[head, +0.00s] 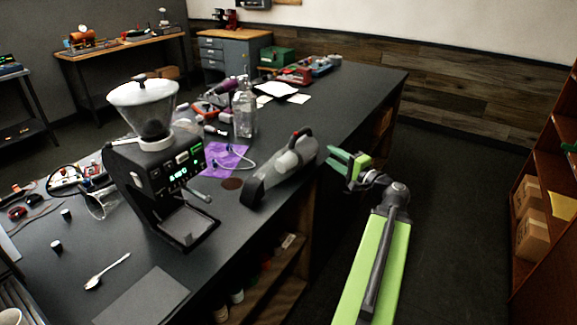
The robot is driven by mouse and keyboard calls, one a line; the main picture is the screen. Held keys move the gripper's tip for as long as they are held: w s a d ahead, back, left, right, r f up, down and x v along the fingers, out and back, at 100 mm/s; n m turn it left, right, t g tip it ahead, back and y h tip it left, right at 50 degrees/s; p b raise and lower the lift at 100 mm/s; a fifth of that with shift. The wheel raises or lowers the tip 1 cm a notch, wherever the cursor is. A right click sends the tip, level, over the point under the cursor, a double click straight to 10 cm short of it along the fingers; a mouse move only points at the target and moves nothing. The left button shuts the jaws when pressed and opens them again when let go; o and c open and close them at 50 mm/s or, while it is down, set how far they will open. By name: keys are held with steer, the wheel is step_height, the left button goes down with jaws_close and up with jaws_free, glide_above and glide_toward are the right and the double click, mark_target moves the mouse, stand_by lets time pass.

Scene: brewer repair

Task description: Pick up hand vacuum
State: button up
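The hand vacuum (281,168) is grey and black with a red spot at its upper end. It lies on the dark workbench (338,110) near the right edge, to the right of the coffee machine. My gripper (338,163), with green fingers, is just right of the vacuum's upper end. The fingers point left toward it, and there appears to be a gap between their tips. I cannot tell whether they touch the vacuum; it does not look held.
The coffee machine (158,185) with a clear hopper stands left of the vacuum. A glass bottle (245,112) and a purple cloth (222,158) are behind it. A spoon (107,271) lies in front. A shelf with boxes (530,235) stands at far right; the floor (455,190) between is clear.

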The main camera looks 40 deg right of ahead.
glide_toward(301, 135)
steer(key=w, duration=0.4)
steer(key=shift+w+d+f, duration=0.1)
steer(key=shift+w+d, duration=0.05)
steer(key=shift+w, duration=0.75)
steer(key=shift+w+d, duration=0.2)
steer(key=shift+w, duration=0.65)
steer(key=shift+w+d, duration=0.15)
steer(key=shift+w, duration=0.75)
jaws_close()
